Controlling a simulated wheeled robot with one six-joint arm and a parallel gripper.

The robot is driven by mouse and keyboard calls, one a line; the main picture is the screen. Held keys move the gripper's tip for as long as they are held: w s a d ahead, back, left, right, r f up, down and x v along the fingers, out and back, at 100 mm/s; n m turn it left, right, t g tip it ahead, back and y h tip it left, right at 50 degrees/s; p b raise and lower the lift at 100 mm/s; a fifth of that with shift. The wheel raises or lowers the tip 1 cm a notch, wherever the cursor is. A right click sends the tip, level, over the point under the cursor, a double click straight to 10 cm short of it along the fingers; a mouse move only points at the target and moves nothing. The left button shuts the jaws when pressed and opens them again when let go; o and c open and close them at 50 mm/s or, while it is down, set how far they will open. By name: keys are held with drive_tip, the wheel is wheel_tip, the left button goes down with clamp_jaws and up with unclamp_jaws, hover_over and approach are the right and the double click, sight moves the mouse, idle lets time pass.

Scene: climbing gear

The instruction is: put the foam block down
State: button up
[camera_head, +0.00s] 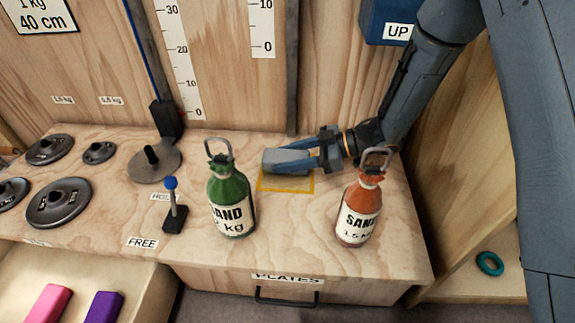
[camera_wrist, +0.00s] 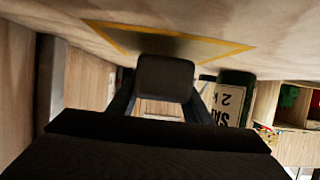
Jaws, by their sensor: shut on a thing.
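The foam block (camera_head: 276,157) is small and grey in the head view. My gripper (camera_head: 288,160) is shut on it, with a finger on each side. In the wrist view the block (camera_wrist: 165,78) looks dark and sits between the fingers. The block is over the back part of a yellow-outlined square (camera_head: 290,189) on the wooden bench top. The outline also shows in the wrist view (camera_wrist: 120,47), where the block overlaps its near edge. I cannot tell whether the block touches the bench.
A green sand bottle (camera_head: 231,205) stands just left of the square, and an orange one (camera_head: 358,213) stands to the right, near my wrist. A blue-knobbed lever (camera_head: 174,210) and several dark weight plates (camera_head: 58,203) are farther left. The bench front between the bottles is clear.

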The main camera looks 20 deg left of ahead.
drive_tip(key=shift+f, duration=0.7)
drive_tip(key=o, duration=1.2)
drive_tip(key=shift+f, duration=0.1)
drive_tip(key=shift+c, duration=0.2)
drive_tip(key=shift+d+r, duration=0.25)
drive_tip(key=shift+r, duration=0.05)
drive_tip(key=p+v, duration=0.3)
drive_tip(key=v, duration=0.4)
